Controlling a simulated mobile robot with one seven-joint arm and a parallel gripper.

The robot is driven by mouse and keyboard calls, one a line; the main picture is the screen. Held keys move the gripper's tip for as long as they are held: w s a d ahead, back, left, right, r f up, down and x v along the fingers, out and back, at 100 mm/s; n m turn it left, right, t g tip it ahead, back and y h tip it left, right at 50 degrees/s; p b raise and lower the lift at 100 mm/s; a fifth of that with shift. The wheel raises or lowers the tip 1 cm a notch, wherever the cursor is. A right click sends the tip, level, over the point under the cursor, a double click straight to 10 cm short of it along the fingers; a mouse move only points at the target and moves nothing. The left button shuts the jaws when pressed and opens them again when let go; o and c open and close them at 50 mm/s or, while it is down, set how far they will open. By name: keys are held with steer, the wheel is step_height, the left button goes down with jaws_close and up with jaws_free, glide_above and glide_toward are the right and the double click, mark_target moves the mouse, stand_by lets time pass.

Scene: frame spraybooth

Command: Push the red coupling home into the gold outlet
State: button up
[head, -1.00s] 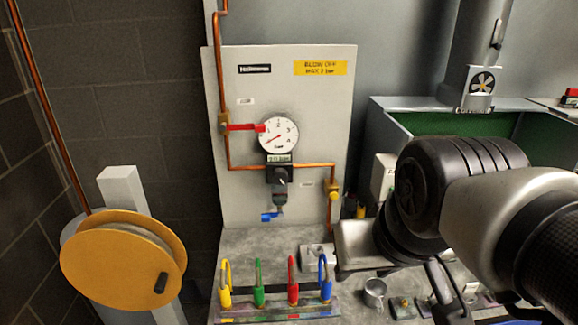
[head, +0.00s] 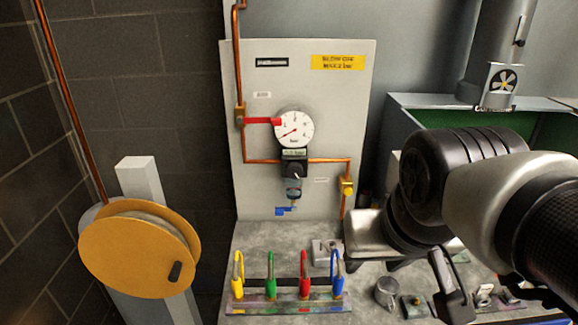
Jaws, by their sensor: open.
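A rack of hooked, coloured pieces stands on the bench, and one piece is red (head: 304,276). I cannot tell whether it is the red coupling, as no plain coupling shape shows. A gold fitting (head: 347,187) sits on the copper pipe at the panel's right edge, possibly the gold outlet; its opening cannot be made out. My gripper (head: 374,266) hangs over the bench, right of the rack and below the gold fitting in the picture. It is open, and I see nothing held in it. My arm hides the bench behind it.
The pale panel (head: 245,190) carries a gauge (head: 293,128), a red lever (head: 262,121) and a blue tap (head: 285,211). A metal cup (head: 386,291) and small parts lie at the right. A yellow reel (head: 135,255) stands left. Bare bench (head: 262,240) shows behind the rack.

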steer(key=w+a+f+m+g+h+b, duration=0.1)
steer(key=w+a+f, duration=0.4)
steer(key=w, duration=0.2)
steer(key=m, duration=0.1)
glide_toward(305, 271)
steer(key=shift+b+x, duration=1.3)
steer(key=shift+x, duration=4.35)
jaws_close()
